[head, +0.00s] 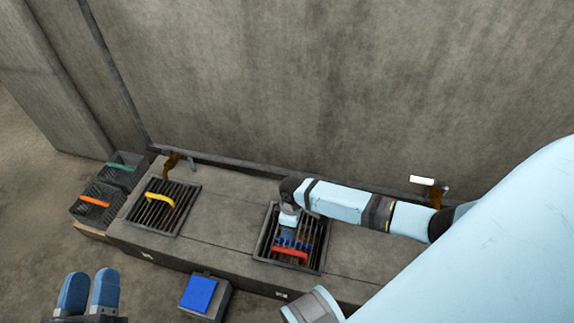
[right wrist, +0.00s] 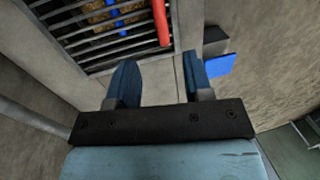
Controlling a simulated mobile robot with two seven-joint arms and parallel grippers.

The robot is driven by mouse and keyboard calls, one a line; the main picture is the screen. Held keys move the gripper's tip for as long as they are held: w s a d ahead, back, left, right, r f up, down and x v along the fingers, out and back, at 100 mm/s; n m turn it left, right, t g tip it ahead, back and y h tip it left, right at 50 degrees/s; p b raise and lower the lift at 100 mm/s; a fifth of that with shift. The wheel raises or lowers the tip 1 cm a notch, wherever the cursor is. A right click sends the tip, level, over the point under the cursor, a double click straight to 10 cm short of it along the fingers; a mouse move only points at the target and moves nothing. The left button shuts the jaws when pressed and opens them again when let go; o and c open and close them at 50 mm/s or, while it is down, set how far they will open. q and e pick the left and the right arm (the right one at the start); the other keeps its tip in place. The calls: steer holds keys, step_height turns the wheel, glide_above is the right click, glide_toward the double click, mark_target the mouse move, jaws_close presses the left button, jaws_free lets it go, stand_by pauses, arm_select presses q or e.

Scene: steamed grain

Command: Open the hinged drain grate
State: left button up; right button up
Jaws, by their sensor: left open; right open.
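Two barred drain grates lie flat in the stone ledge: the left grate (head: 148,222) with a yellow handle (head: 160,199), the right grate (head: 268,247) with a red handle (head: 289,255). My right gripper (head: 287,239) is open above the right grate, just behind the red handle. In the right wrist view its fingers (right wrist: 160,80) are apart and empty, and the red handle (right wrist: 160,22) shows beyond them, not between them. Something blue (right wrist: 118,16) shows among the bars. My left gripper (head: 89,290) is open and empty at the bottom left, away from the ledge.
Two dark baskets stand left of the ledge, one with an orange handle (head: 95,201), one with a green handle (head: 121,167). A grey box with a blue top (head: 198,293) stands in front. Brown brackets (head: 171,164) stand at the back by the concrete wall (head: 330,80).

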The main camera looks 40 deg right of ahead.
mark_target(288, 250)
steer(key=f+b, duration=0.1)
steer(key=f, duration=0.2)
steer(key=s+a+f+b, duration=0.1)
steer(key=f+b, duration=0.1)
steer(key=f, duration=0.2)
steer(key=f+b, duration=0.1)
steer(key=f, duration=0.2)
steer(key=shift+s+a+f, duration=0.15)
steer(key=shift+a, duration=0.1)
steer(key=shift+a+f+b, duration=0.1)
steer(key=shift+f+b, duration=0.35)
steer(key=shift+f, duration=0.1)
arm_select(q)
step_height(288, 250, down, 7)
steer(key=m+g, duration=0.1)
steer(key=g, duration=0.2)
steer(key=shift+w+d+f, duration=0.15)
steer(key=shift+w+d, duration=0.05)
arm_select(e)
steer(key=shift+c, duration=0.4)
jaws_close()
